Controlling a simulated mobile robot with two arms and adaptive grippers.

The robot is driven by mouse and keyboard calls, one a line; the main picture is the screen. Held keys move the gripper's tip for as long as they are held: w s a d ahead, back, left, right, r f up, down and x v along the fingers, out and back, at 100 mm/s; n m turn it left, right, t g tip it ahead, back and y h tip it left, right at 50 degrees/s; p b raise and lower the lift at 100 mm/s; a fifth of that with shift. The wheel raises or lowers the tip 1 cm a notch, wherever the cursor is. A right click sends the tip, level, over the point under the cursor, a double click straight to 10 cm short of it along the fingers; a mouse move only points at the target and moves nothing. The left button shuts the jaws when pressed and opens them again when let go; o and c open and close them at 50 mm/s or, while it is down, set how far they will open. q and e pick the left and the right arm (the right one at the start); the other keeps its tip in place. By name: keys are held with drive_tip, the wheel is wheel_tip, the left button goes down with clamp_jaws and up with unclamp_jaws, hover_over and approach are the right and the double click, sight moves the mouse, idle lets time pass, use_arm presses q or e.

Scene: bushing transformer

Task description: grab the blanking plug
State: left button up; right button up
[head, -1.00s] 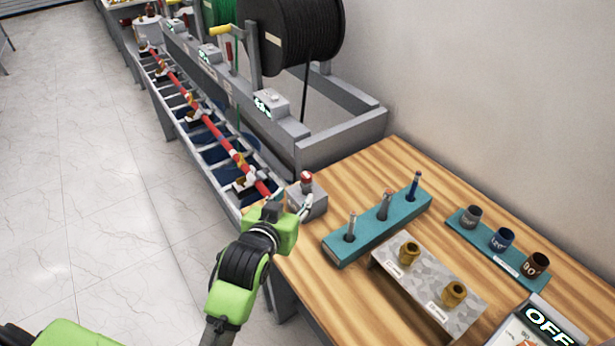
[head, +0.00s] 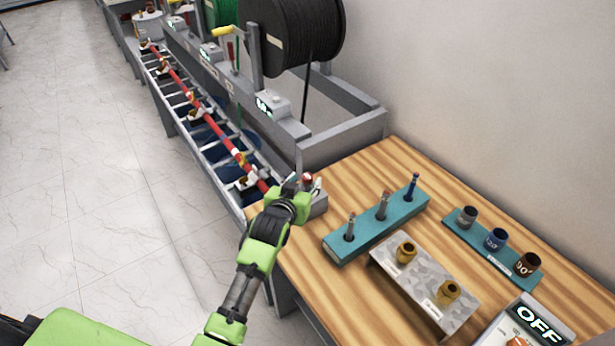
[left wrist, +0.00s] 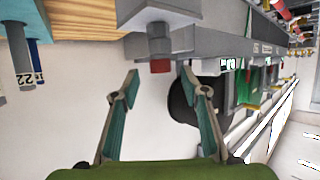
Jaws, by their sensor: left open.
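The blanking plug appears to be the small red-topped piece (head: 307,178) on a grey block (head: 319,205) at the table's near-left corner. In the left wrist view the red end (left wrist: 160,66) sticks out of a grey fitting on the block (left wrist: 195,38). My left gripper (head: 311,184) is at the plug, its hand partly covering the block in the head view. In the left wrist view my left gripper (left wrist: 160,74) is open, with a fingertip on either side of the red end and a gap to each. My right gripper is not in view.
A teal rack (head: 372,232) with upright tools stands on the wooden table (head: 395,165). Beside it are a grey stand (head: 425,290) with brass fittings and a teal strip (head: 485,250) with cups. A rail frame holds a red rod (head: 205,115).

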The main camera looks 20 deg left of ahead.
use_arm(q)
drive_tip(key=shift+x, duration=1.4)
drive_tip(key=shift+c, duration=0.3)
drive_tip(key=c, duration=0.9)
drive_tip(key=shift+o, duration=0.2)
drive_tip(key=shift+r, duration=0.15)
